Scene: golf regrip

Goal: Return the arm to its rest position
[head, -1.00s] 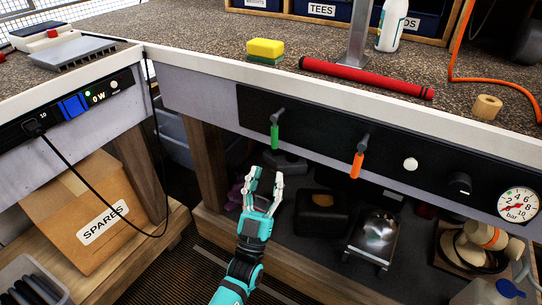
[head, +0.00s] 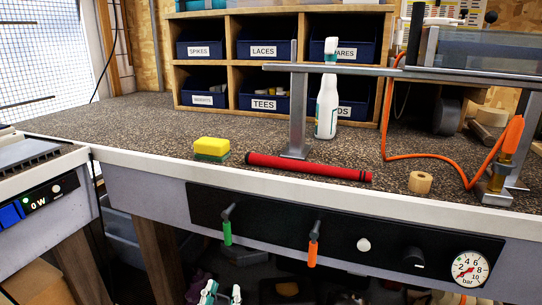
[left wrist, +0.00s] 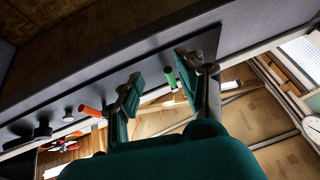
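My left gripper (head: 223,292) shows only its white and teal fingertips at the bottom edge of the head view, below the workbench's front panel. In the left wrist view the gripper (left wrist: 158,82) has its two fingers spread apart with nothing between them. It is below the green lever (head: 227,232) and not visibly touching it. The green lever (left wrist: 170,78) and the orange lever (left wrist: 91,111) also show beyond the fingers in the wrist view. The rest of my left arm is out of the head view. My right gripper is in neither view.
The bench overhangs the gripper, with its pale front edge (head: 140,160), black panel (head: 270,224) and pressure gauge (head: 470,269). On top are a red grip (head: 308,167), a sponge (head: 211,147), a spray bottle (head: 327,100) and a tape roll (head: 420,182).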

